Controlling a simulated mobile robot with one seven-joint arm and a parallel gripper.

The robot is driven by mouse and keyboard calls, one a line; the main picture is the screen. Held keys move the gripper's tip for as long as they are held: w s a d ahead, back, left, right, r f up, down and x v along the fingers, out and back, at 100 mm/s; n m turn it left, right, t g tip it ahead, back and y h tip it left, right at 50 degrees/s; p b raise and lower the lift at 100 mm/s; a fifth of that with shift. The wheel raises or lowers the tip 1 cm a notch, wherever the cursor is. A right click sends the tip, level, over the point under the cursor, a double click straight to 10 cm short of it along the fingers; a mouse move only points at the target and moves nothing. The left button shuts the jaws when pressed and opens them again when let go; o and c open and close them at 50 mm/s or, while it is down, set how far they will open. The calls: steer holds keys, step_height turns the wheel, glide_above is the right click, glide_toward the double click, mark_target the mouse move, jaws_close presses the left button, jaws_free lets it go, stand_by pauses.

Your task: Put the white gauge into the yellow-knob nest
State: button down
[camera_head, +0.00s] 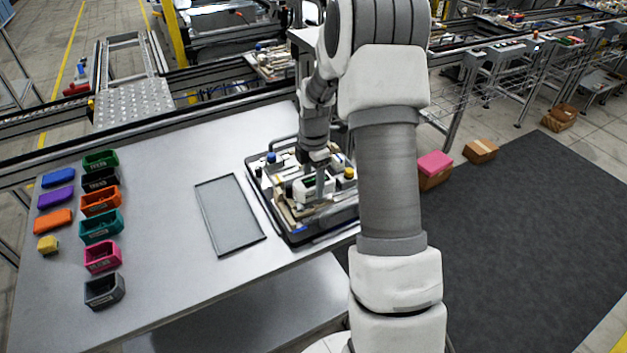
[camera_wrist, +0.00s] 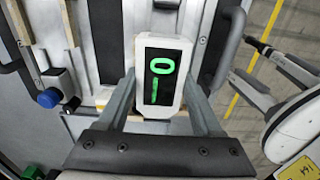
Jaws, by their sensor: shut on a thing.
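The white gauge (camera_wrist: 160,75) has a dark display with green marks. It also shows in the head view (camera_head: 304,189), over the pallet fixture (camera_head: 296,238). My gripper (camera_wrist: 158,98) is shut on the gauge, one finger on each side; it also shows in the head view (camera_head: 318,184). A yellow knob (camera_head: 349,172) stands on the fixture just right of my gripper. The nest beside that knob is mostly hidden by my gripper and arm. I cannot tell whether the gauge touches the fixture.
A blue knob (camera_head: 271,158) stands at the fixture's back left; it also shows in the wrist view (camera_wrist: 48,98). A black frame rail rings the fixture. An empty grey tray (camera_head: 229,214) lies to its left. Several coloured bins, including a teal one (camera_head: 101,226), stand further left.

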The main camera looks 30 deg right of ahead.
steer(key=shift+f, duration=0.1)
steer(key=shift+f+b, duration=0.7)
steer(key=shift+f, duration=0.25)
jaws_free()
steer(key=shift+r, duration=0.1)
step_height(320, 180, up, 17)
steer(key=p, duration=0.1)
steer(key=shift+r, duration=0.15)
steer(key=shift+a+r, duration=0.1)
